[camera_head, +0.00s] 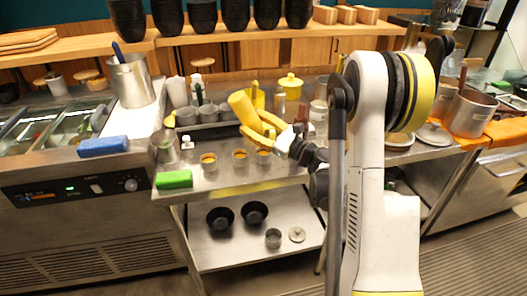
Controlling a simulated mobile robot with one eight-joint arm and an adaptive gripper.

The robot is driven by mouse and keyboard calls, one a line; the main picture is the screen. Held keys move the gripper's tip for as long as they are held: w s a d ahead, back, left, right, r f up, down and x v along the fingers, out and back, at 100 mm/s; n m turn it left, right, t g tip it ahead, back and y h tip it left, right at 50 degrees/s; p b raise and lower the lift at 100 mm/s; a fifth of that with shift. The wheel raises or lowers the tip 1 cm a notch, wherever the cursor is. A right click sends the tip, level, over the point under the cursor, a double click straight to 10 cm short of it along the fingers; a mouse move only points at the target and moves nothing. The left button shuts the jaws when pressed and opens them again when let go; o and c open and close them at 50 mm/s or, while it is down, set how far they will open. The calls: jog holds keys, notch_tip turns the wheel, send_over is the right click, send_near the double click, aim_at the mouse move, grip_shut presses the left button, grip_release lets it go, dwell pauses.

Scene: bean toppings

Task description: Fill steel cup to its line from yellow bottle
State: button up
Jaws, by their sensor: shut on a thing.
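The yellow bottle (241,104) is held strongly tilted above the metal counter, its upper end leaning up and to the left. My gripper (254,122), with yellow fingers, is shut on it from the right. Several small cups with orange contents or markings stand in a row on the counter below: a left cup (208,162), a middle cup (240,159) and a right cup (263,157). A small grey steel-looking cup (273,239) stands on the lower shelf. I cannot tell which one is the steel cup with the line, nor any fill level or stream.
A green block (174,180) lies at the counter's front left corner, a blue block (103,146) further left. Black bowls (220,217) sit on the lower shelf.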

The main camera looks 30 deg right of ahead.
jog(key=shift+r, duration=0.1)
dwell(0.3)
jog(key=shift+r+p, duration=0.8)
jog(key=shift+r, duration=0.4)
